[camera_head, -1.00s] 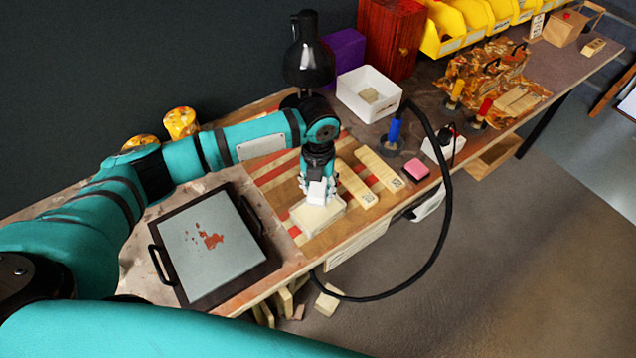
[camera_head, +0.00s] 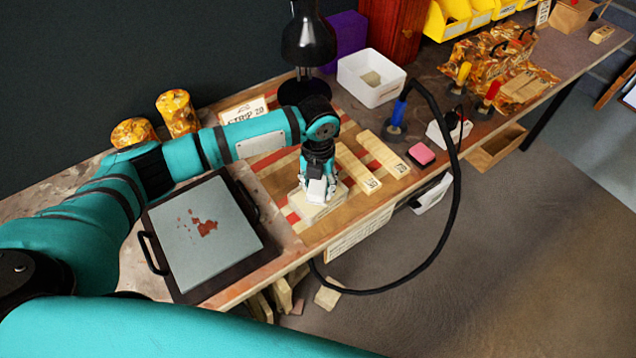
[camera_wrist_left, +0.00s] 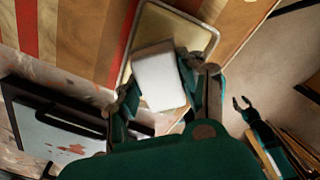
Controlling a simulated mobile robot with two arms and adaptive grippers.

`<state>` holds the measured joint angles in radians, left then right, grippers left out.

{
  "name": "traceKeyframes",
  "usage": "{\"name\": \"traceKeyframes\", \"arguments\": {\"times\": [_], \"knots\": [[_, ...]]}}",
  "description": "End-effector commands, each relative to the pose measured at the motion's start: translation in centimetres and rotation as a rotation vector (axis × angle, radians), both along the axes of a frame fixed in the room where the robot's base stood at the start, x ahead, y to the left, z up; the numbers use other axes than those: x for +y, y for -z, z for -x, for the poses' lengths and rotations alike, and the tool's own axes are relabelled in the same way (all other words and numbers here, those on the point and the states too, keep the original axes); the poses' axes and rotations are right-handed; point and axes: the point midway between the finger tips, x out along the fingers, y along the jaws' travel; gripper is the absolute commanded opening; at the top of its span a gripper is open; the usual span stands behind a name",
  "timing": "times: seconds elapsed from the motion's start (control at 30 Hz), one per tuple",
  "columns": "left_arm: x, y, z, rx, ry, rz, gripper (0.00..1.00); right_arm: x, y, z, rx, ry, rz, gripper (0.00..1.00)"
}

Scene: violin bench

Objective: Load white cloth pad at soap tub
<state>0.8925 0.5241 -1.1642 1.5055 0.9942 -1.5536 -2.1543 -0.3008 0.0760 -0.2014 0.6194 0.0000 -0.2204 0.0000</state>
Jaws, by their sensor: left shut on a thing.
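My left gripper (camera_head: 318,192) points down over the cream soap tub (camera_head: 318,211) near the bench's front edge. It is shut on the white cloth pad (camera_head: 316,190), which shows clearly between its fingers in the left wrist view (camera_wrist_left: 158,76). The tub's pale inside and rim (camera_wrist_left: 205,35) show behind the pad there. I cannot tell whether the pad touches what is in the tub. My right gripper (camera_wrist_left: 242,102) shows small in the left wrist view, off the bench, with its fingers apart and empty.
A grey plate with red-brown stains (camera_head: 208,232) lies in a dark handled tray left of the tub. Two labelled wooden blocks (camera_head: 357,166) lie to its right, with a pink pad (camera_head: 421,154) beyond. A black hose (camera_head: 455,190) loops over the front edge.

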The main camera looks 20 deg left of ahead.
Motion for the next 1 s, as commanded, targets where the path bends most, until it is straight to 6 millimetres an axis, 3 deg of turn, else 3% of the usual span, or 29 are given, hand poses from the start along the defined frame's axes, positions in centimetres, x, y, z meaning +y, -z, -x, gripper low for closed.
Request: {"name": "traceKeyframes", "arguments": {"times": [1.0], "knots": [[-0.01, 0.69, 0.01, 0.000, 0.000, 0.000, 0.14, -0.51, 0.30, -0.11, -0.002, 0.001, 0.006, 0.40]]}}
